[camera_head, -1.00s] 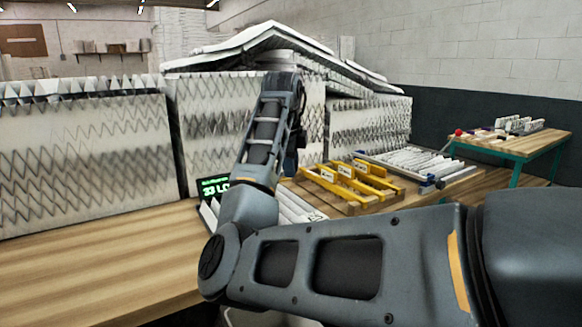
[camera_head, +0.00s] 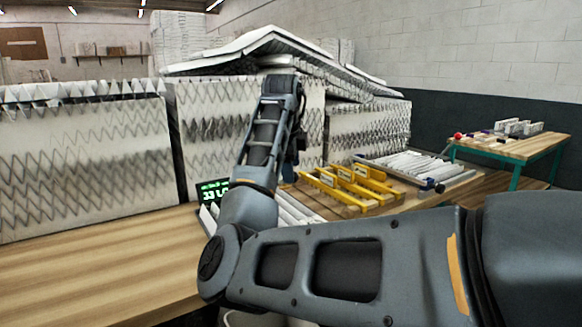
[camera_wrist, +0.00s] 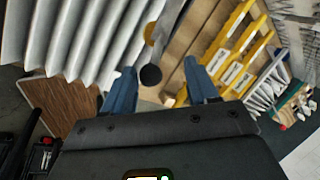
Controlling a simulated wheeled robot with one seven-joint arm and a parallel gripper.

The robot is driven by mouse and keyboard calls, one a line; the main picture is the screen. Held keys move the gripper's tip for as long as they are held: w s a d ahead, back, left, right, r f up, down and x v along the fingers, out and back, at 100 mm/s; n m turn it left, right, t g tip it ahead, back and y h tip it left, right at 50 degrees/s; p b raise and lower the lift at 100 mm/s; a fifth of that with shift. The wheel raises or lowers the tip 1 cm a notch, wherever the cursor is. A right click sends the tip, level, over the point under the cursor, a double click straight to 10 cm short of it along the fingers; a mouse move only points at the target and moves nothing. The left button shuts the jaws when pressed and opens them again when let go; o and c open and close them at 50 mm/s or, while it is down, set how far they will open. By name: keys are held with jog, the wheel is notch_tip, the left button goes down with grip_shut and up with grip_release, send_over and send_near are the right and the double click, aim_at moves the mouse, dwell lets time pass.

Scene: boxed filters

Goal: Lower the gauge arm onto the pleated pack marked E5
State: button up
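My gripper (camera_wrist: 160,68) is open in the wrist view, its two blue fingers wide apart. A dark round knob (camera_wrist: 151,75) at the end of a grey bar (camera_wrist: 168,32) shows between the fingertips; it looks like the gauge arm's end. I cannot tell whether a finger touches it. A white pleated pack (camera_wrist: 75,35) lies at the upper left of the wrist view. It also shows in the head view (camera_head: 297,208), partly behind my arm. No E5 mark is legible. In the head view my gripper (camera_head: 289,173) is small and partly hidden by my wrist.
Yellow labelled frames (camera_head: 350,184) stand on a wooden board right of my gripper. A green-lit display (camera_head: 213,189) is left of my forearm. Another pleated pack (camera_head: 410,164) lies farther right, near a red knob (camera_head: 457,135). Tall filter stacks (camera_head: 85,150) stand behind. The front-left tabletop (camera_head: 90,265) is clear.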

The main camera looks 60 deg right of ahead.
jog(key=v, duration=0.7)
jog(key=shift+r, duration=0.25)
jog(key=shift+a+f, duration=0.1)
